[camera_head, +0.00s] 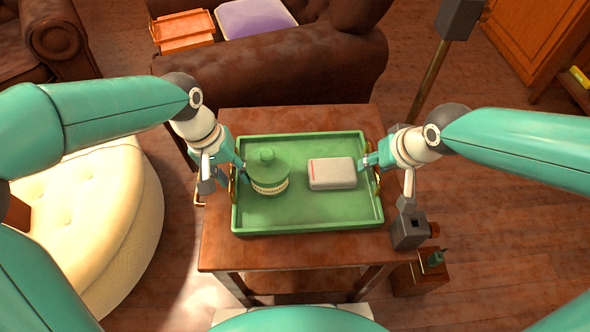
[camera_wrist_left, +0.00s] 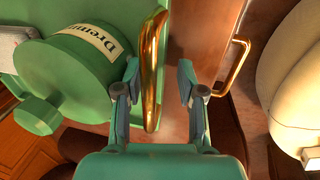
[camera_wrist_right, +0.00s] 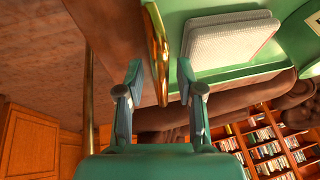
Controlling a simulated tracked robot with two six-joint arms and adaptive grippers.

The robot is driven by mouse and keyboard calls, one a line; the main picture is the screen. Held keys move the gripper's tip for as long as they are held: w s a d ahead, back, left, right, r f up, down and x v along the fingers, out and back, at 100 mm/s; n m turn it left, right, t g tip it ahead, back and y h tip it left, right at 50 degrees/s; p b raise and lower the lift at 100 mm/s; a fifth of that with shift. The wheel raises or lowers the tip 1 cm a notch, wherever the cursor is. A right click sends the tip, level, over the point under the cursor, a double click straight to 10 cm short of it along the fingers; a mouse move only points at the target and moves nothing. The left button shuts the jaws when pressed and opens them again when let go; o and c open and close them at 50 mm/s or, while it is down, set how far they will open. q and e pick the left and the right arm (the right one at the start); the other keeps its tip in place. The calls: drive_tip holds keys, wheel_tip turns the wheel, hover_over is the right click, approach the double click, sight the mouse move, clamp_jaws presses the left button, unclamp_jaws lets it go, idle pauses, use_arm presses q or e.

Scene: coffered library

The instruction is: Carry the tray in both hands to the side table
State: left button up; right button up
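The green tray (camera_head: 310,214) lies flat on a brown wooden table (camera_head: 225,258), with a brass handle at each end. On it stand a lidded green jar (camera_head: 268,172) with a pale label and a white box (camera_head: 332,174) with a red mark. My left gripper (camera_head: 238,176) is at the left handle; in the left wrist view its fingers (camera_wrist_left: 158,72) are open on either side of the brass handle (camera_wrist_left: 152,60). My right gripper (camera_head: 371,168) is at the right handle; in the right wrist view its fingers (camera_wrist_right: 160,72) are open around the brass handle (camera_wrist_right: 158,45).
A cream round ottoman (camera_head: 115,210) stands at the left. A brown leather sofa (camera_head: 270,75) stands behind the table. A small wooden stand (camera_head: 420,278) with a green bottle is low at the right. Bare wood floor (camera_head: 500,250) lies to the right.

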drive_tip(key=shift+r, duration=0.2)
use_arm(q)
wheel_tip(320, 180, up, 11)
drive_tip(key=a, duration=0.2)
drive_tip(key=shift+a, duration=0.15)
use_arm(e)
drive_tip(key=v, duration=1.1)
drive_tip(key=shift+s+r, duration=0.2)
drive_tip(key=shift+d, duration=0.1)
use_arm(q)
drive_tip(key=shift+s, duration=0.15)
use_arm(e)
drive_tip(key=shift+s, duration=0.1)
